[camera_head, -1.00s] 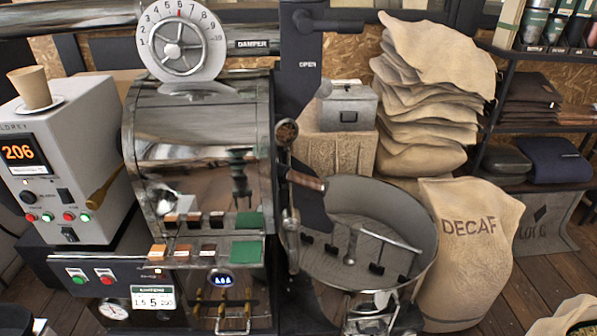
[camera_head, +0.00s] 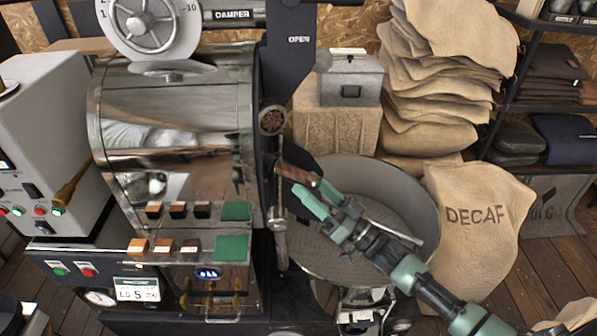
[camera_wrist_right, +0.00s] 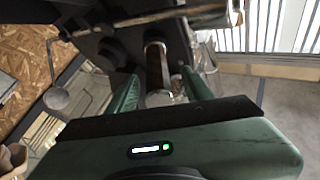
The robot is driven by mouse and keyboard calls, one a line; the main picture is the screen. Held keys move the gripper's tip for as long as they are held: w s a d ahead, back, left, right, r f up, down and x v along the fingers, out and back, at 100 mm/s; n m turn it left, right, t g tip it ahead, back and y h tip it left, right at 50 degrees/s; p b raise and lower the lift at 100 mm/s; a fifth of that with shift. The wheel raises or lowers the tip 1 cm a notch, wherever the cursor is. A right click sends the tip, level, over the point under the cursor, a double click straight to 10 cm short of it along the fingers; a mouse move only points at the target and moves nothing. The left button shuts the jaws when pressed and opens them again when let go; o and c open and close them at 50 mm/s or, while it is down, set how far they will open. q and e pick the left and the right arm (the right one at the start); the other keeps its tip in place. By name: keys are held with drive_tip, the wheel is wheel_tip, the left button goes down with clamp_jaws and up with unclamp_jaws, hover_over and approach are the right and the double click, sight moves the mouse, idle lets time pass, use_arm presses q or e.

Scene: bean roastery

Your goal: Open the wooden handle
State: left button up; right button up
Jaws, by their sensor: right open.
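The wooden handle (camera_head: 297,173) is a short brown grip on a dark metal lever at the roaster's front, right of the drum and above the cooling tray. My right gripper (camera_head: 320,196) is open, with its green fingers pointing up and left at the handle's lower end. In the right wrist view the handle (camera_wrist_right: 157,66) shows between the two fingers of my right gripper (camera_wrist_right: 158,82), with a gap on both sides. I cannot tell whether the fingertips reach past its end. My left gripper is not in view.
The round cooling tray (camera_head: 422,193) lies under my right arm. A DECAF sack (camera_head: 475,225) stands to its right, and stacked sacks (camera_head: 440,75) stand behind. The metal roaster drum (camera_head: 175,130) is left of the lever. A grey box (camera_head: 350,80) sits behind the tray.

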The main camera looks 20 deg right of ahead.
sight(300, 177)
drive_tip(key=x, duration=0.2)
drive_tip(key=shift+w+p, duration=0.3)
drive_tip(key=shift+w, duration=0.15)
drive_tip(key=shift+w+a+r, duration=0.2)
drive_tip(key=shift+w+a, duration=0.1)
drive_tip(key=shift+w, duration=0.05)
clamp_jaws()
idle(0.9)
